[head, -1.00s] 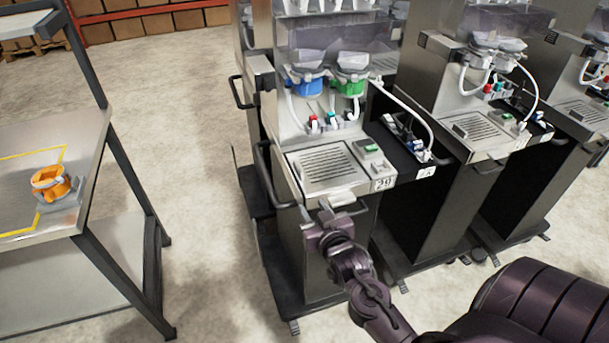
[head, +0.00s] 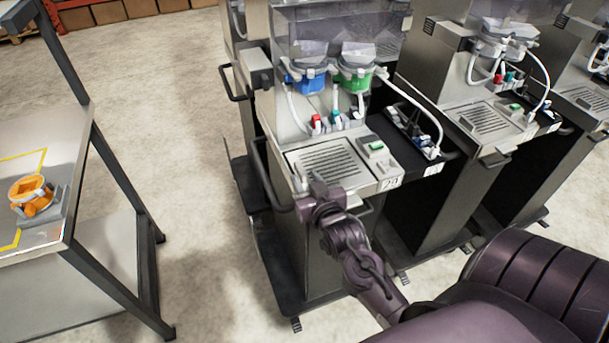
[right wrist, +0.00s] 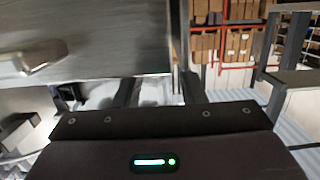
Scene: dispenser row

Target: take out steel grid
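The steel grid (head: 330,163) is a slotted metal plate lying flat in the front shelf of the nearest dispenser (head: 330,205). My right gripper (head: 308,190) is at the front left edge of that shelf, close to the grid's near edge. I cannot tell whether it touches the grid. In the right wrist view its two dark fingers (right wrist: 161,92) stand apart, with nothing clearly held between them. A grey metal panel (right wrist: 100,40) fills the upper left of that view. My left gripper is out of view.
A green-marked switch (head: 376,146) sits right of the grid, with blue (head: 308,84) and green (head: 355,80) parts above. More dispensers stand at right. A table (head: 75,185) at left holds an orange part (head: 32,194). Open floor (head: 185,150) lies between.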

